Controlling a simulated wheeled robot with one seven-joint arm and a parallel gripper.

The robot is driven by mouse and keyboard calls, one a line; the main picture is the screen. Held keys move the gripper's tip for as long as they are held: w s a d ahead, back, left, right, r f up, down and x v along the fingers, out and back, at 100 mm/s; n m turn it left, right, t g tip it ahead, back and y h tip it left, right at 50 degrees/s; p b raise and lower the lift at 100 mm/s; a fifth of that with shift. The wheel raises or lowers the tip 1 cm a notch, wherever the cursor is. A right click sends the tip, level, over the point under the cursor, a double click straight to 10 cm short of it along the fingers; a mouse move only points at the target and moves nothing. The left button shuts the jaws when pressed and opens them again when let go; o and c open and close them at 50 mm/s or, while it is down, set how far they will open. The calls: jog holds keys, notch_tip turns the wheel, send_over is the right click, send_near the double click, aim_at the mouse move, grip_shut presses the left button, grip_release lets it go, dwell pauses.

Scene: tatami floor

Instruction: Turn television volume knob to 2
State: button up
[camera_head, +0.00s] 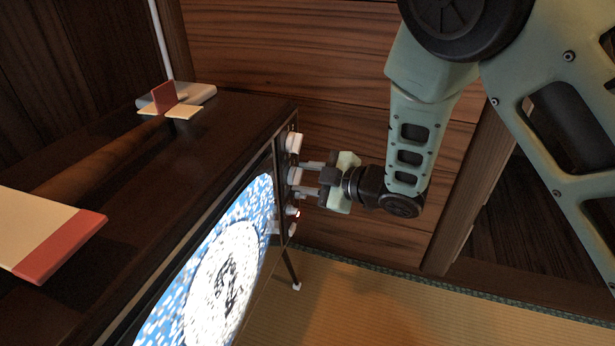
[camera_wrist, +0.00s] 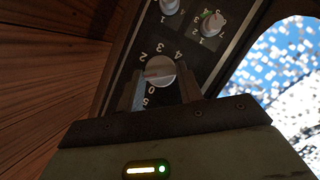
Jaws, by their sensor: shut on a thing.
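The television (camera_head: 265,150) stands at the left in the head view, its front with the lit screen (camera_head: 225,270) facing right. The gripped volume knob (camera_head: 294,176) is a round white knob on its control panel. In the wrist view the same knob (camera_wrist: 160,69) has printed digits around it, among them 0, 2 and 4. My gripper (camera_head: 303,177) reaches in from the right, one finger on each side of the knob. In the wrist view my gripper (camera_wrist: 162,90) is shut on it. The exact number the knob points to cannot be read.
Another white knob (camera_head: 293,142) sits above, and small controls (camera_head: 292,211) below. A numbered knob (camera_wrist: 212,25) shows in the wrist view. A red-and-white flat piece (camera_head: 50,232) juts over the set. Wooden wall stands behind; tatami floor (camera_head: 370,300) is clear.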

jog(key=shift+r+p, duration=0.15)
jog(key=shift+p, duration=0.15)
jog(key=p, duration=0.1)
jog(key=m+g+p, duration=0.1)
jog(key=p, duration=0.1)
jog(key=shift+w+d+r+m, duration=0.1)
jog(key=shift+d+r+m, duration=0.1)
jog(key=shift+m, duration=0.1)
jog(key=m+g+p, duration=0.1)
jog(key=p, duration=0.2)
jog(key=shift+w+r+m+p, duration=0.1)
jog(key=shift+m+p, duration=0.2)
jog(key=shift+m, duration=0.1)
jog(key=shift+w+f+m+g+y+p, duration=0.2)
jog(key=shift+m+g+p, duration=0.55)
jog(key=shift+p, duration=0.75)
jog(key=shift+s+f+m+g+y+p, duration=0.1)
jog(key=shift+m+g+y+p, duration=0.2)
jog(key=shift+m+g+p, duration=0.8)
jog(key=shift+f+t+p, duration=0.1)
jog(key=shift+t+p, duration=0.35)
jog(key=shift+t, duration=0.1)
jog(key=o, duration=1)
